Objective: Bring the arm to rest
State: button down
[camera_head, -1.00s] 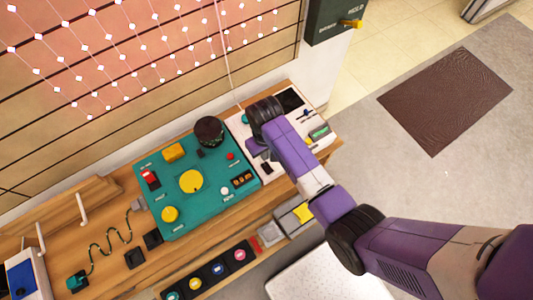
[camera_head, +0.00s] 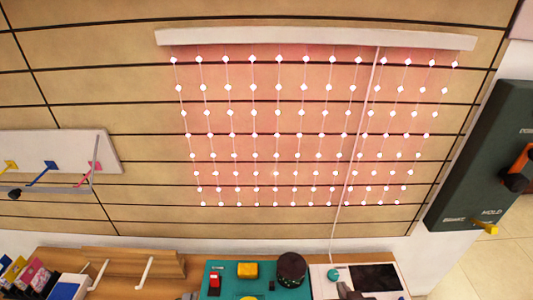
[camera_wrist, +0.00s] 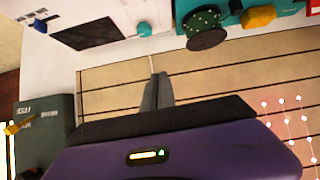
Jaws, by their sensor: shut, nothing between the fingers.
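My gripper (camera_wrist: 158,92) shows in the wrist view. Its two grey fingers are together, with nothing between them. The fingers point toward the white panel (camera_wrist: 115,20) and the teal knob (camera_wrist: 144,29), apart from both as far as I can see. The purple wrist housing (camera_wrist: 175,150) fills the bottom of that view. In the head view most of my arm is out of frame. A small grey shape at the bottom edge may be part of it, but I cannot tell.
The teal board (camera_head: 225,285) with a dark round knob (camera_head: 291,268) and yellow block (camera_head: 247,270) lies on the bench. A light curtain (camera_head: 279,135) hangs on the slatted wall with a cord. A dark green box (camera_head: 480,160) is at right, hooks (camera_head: 50,165) at left.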

jog(key=s+r+t+b, duration=0.25)
jog(key=s+r, duration=0.55)
jog(key=s, duration=0.5)
jog(key=s+r+t+b, duration=0.2)
jog(key=s+r+t, duration=0.35)
jog(key=s, duration=0.75)
jog(key=s+g+b, duration=0.1)
jog(key=s+g, duration=0.3)
jog(key=s, duration=0.4)
jog(key=shift+s+a, duration=0.3)
jog(key=shift+a, duration=0.15)
